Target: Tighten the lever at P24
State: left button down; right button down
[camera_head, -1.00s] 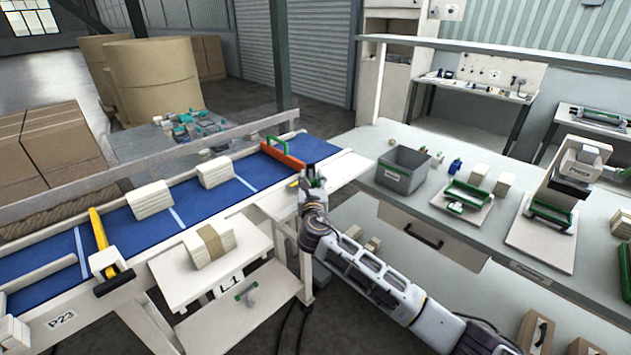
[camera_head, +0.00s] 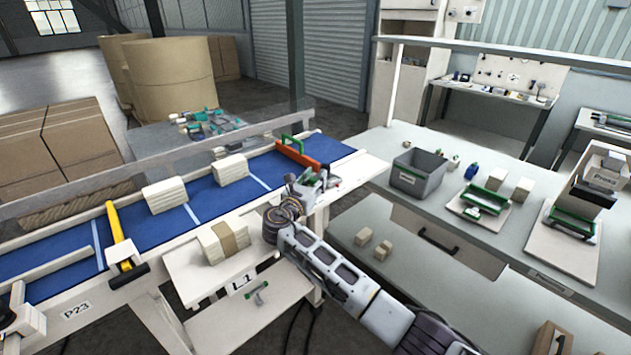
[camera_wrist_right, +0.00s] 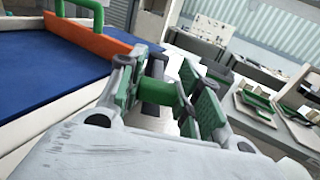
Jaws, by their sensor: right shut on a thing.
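An orange bar (camera_head: 298,153) with a green handle (camera_head: 290,141) lies across the blue conveyor bed near its right end. The bar also shows at upper left in the right wrist view (camera_wrist_right: 78,38). My right gripper (camera_head: 313,182) is at the front end of this bar, at the conveyor's front edge. In the right wrist view my right gripper (camera_wrist_right: 165,92) is shut on a small dark and green part, which I take to be the lever. The fingers hide much of it, and its angle cannot be told. No P24 label is readable. My left gripper is out of view.
A yellow bar (camera_head: 119,235) crosses the conveyor farther left, by the P23 label (camera_head: 76,311). Wooden block stacks (camera_head: 165,194) sit on the blue bed. A small shelf (camera_head: 190,280) holds a banded block. A grey bin (camera_head: 417,173) stands on the bench at right.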

dwell(0.5)
jog(key=c, duration=1)
grip_release()
jog(key=shift+a, duration=0.1)
jog(key=shift+o, duration=0.2)
jog(key=shift+v, duration=6)
jog(key=shift+w+a, duration=0.1)
